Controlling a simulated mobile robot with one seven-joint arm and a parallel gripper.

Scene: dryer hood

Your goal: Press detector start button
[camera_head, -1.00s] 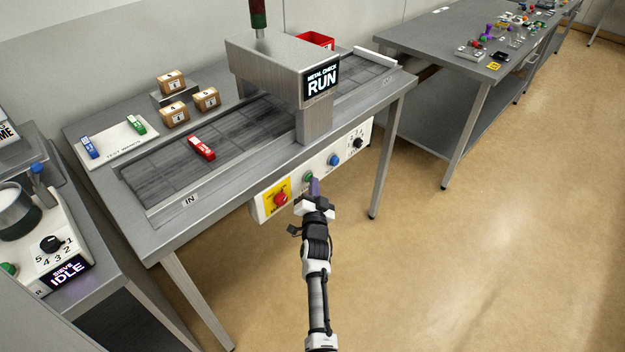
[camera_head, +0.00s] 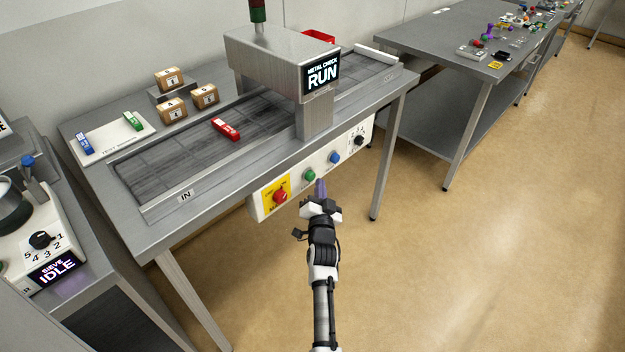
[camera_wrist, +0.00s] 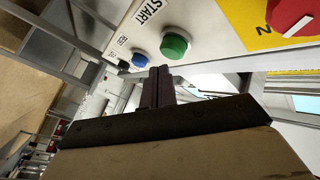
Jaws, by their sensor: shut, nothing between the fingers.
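The metal detector (camera_head: 285,75) stands over a conveyor, and its display reads "METAL CHECK RUN". The green start button (camera_head: 309,175) is on the white control panel (camera_head: 348,146) along the table's front side. It also shows in the wrist view (camera_wrist: 174,46), with "START" printed beside it. My gripper (camera_head: 320,186) is shut and empty, in front of the panel and just right of the green button in the head view. In the wrist view its fingertips (camera_wrist: 159,70) lie near the green button, and a small gap seems to separate them.
A red emergency knob (camera_head: 280,196) on a yellow plate is left of the green button. A blue button (camera_head: 334,158) and a black dial (camera_head: 359,140) are to its right. A red test piece (camera_head: 226,129) lies on the conveyor belt (camera_head: 165,158). Floor right of the table is clear.

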